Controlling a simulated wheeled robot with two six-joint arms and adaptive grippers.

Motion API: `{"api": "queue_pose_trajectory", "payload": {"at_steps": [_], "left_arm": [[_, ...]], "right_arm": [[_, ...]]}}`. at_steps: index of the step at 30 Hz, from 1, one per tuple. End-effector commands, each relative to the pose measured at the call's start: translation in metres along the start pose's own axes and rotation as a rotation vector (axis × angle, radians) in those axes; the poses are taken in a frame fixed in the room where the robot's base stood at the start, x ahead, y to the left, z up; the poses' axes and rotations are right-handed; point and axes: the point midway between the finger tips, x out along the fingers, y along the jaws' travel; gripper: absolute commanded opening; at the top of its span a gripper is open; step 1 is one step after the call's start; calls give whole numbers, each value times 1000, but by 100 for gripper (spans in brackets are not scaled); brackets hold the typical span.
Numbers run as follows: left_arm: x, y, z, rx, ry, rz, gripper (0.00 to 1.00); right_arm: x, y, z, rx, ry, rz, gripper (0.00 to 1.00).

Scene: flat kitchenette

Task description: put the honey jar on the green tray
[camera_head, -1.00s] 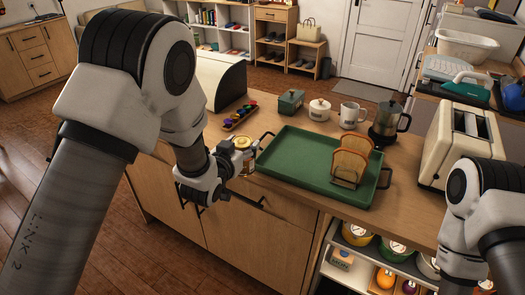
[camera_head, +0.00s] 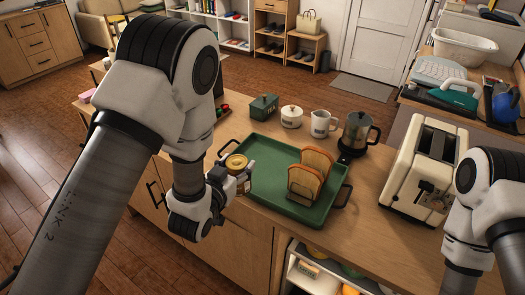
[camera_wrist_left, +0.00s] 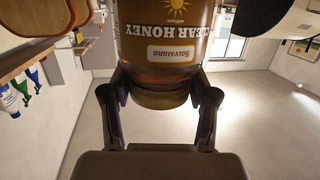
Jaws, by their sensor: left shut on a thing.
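The honey jar (camera_head: 237,163), with a gold lid and amber body, is in my left gripper (camera_head: 228,184). In the left wrist view the jar (camera_wrist_left: 164,70) hangs between the two fingers (camera_wrist_left: 160,108), its "CLEAR HONEY" label upside down in the picture. The green tray (camera_head: 265,155) lies on the wooden counter. The gripper and jar show at the tray's left edge, in front of its near-left part. I cannot tell whether the jar touches the tray. My right gripper is out of view; only part of the right arm shows.
A toast rack with bread slices (camera_head: 312,172) stands on the tray's right part. Behind it are a green box (camera_head: 264,107), a white lidded pot (camera_head: 291,117), a white mug (camera_head: 322,123) and a coffee pot (camera_head: 356,134). A toaster (camera_head: 425,165) stands right. The tray's left half looks bare.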

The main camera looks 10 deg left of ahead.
Motion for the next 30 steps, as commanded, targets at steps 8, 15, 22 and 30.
{"api": "queue_pose_trajectory", "payload": {"at_steps": [8, 15, 22, 30], "left_arm": [[80, -17, -14, 0, 5, 0, 0], [112, -23, -11, 0, 0, 1, 0], [117, -22, 22, 1, 3, 1, 0], [117, -22, 26, 1, 3, 1, 0]], "right_arm": [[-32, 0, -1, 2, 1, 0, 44], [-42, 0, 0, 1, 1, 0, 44], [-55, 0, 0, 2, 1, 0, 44], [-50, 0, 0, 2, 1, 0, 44]]}}
